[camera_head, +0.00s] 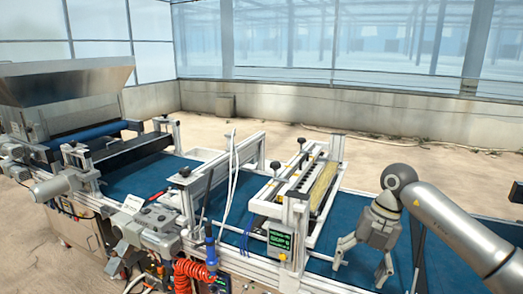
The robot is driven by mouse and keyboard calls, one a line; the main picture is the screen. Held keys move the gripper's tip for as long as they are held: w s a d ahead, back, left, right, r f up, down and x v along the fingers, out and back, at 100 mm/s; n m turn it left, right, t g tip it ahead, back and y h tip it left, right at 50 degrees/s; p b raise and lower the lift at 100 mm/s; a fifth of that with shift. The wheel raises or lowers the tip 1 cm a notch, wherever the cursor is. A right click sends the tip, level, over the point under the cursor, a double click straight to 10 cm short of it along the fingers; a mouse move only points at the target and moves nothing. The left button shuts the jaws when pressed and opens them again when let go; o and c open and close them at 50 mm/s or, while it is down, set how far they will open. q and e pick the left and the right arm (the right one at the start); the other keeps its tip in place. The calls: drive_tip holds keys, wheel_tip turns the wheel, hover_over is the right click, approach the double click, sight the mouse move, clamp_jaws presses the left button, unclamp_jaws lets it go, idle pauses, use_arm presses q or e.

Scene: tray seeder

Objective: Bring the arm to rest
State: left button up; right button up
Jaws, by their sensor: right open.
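My right arm (447,225) comes in from the lower right of the head view. Its grey gripper (362,268) hangs down over the blue conveyor belt (321,268) at the right. The two fingers are spread apart with nothing between them. I cannot tell how far the fingertips are above the belt. My left gripper does not show.
The seeder line runs across the view, with a steel hopper (65,82) at the left. A row frame with a yellow brush-like strip (324,186) stands left of my gripper. A small green display (279,241) and a coiled orange hose (192,272) are at the front edge. Bare floor lies behind.

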drive_tip(key=w+a+f+m+t+y, duration=0.3)
drive_tip(key=a+f+m+t+y, duration=0.15)
drive_tip(key=a+f+y, duration=1)
drive_tip(key=s+d+f+m+t+h, duration=0.1)
drive_tip(key=d+f+m+t+h, duration=0.25)
drive_tip(key=f+m, duration=0.45)
drive_tip(key=s+d+f+m+t+h, duration=0.1)
drive_tip(key=d+f+m+t+h, duration=0.2)
drive_tip(key=f+m+t+h, duration=0.5)
drive_tip(key=s+d+f+m+g+h, duration=0.2)
drive_tip(key=s+d+f+m+g, duration=0.15)
drive_tip(key=s+f, duration=0.8)
drive_tip(key=s+d+f+m+g+h, duration=0.2)
drive_tip(key=s+d+f+g, duration=0.25)
drive_tip(key=s+f, duration=0.7)
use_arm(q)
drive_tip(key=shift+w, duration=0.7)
use_arm(e)
drive_tip(key=s+f+m+g+h, duration=0.1)
drive_tip(key=s+f+g, duration=0.2)
drive_tip(key=s, duration=1.1)
drive_tip(key=s+d+f+m+g, duration=0.1)
drive_tip(key=s+f+m+g, duration=0.1)
drive_tip(key=s+f, duration=0.6)
drive_tip(key=s+g, duration=0.1)
drive_tip(key=s, duration=0.4)
drive_tip(key=shift+s+h, duration=0.4)
